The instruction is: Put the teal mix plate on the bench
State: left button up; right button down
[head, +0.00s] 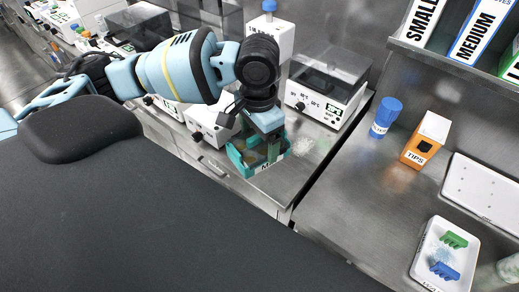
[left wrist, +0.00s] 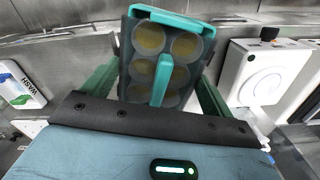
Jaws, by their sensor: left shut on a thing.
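The teal mix plate (head: 236,157) is at the front edge of the steel bench (head: 277,186), with a partly visible white label on its front. My left gripper (head: 270,150) reaches down onto it from above and is shut on it. In the left wrist view the plate (left wrist: 162,75) sits between my two green fingers, showing a teal frame, a middle bar and several round yellowish wells. I cannot tell whether its underside touches the bench. My right gripper is not in view.
White lab devices (head: 327,96) stand behind and left of the plate. To the right, past a gap, another steel counter holds a blue-capped container (head: 385,117), an orange tips box (head: 426,140) and a white tray (head: 425,262). That counter's front left is clear.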

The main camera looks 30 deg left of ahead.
pick_arm(q)
jog(key=shift+s+a+f+m, duration=1.85)
jog(key=shift+a+m, duration=1.15)
jog(key=shift+m, duration=0.7)
jog(key=shift+s+a+f+m, duration=1.55)
jog(key=shift+a+f+m, duration=0.6)
jog(key=shift+a+m, duration=1.2)
jog(key=shift+m, duration=0.35)
jog(key=w+d, duration=0.2)
jog(key=w, duration=0.2)
jog(key=w+d+f, duration=0.1)
jog(key=w+d, duration=0.2)
jog(key=w, duration=0.2)
jog(key=w+d+f, duration=0.1)
jog(key=w+d, duration=0.1)
jog(key=w, duration=0.3)
jog(key=shift+w+d, duration=0.25)
jog(key=shift+d, duration=0.1)
jog(key=shift+f, duration=1.5)
jog(key=shift+f, duration=0.15)
jog(key=o, duration=0.8)
jog(key=shift+o, duration=0.2)
